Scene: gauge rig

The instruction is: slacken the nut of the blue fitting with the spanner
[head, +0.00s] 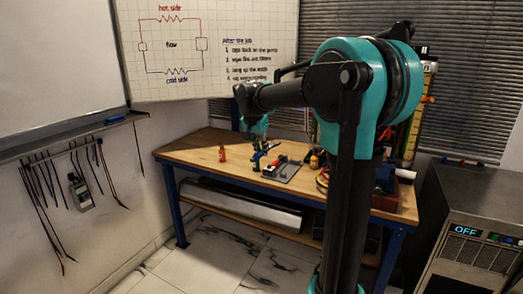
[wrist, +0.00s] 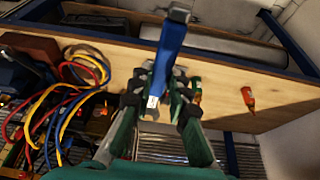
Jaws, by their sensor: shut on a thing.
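My gripper (wrist: 160,98) is shut on a long blue-handled tool (wrist: 168,50), which I take to be the spanner. Its grey end (wrist: 178,15) points to the top of the wrist view, and a small white mark shows near the fingers. In the head view my gripper (head: 256,148) hangs over the workbench, just left of a grey plate (head: 286,172) with a red part on it. I cannot make out the blue fitting or its nut; they are too small or hidden behind my gripper. I cannot tell whether the tool touches anything.
An orange bottle (head: 222,153) stands on the wooden workbench (head: 195,148), left of my gripper. Coiled red, yellow and blue cables (wrist: 75,85) lie on the other side. A yellow bottle (head: 314,160) stands behind the plate. The bench's left end is mostly clear.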

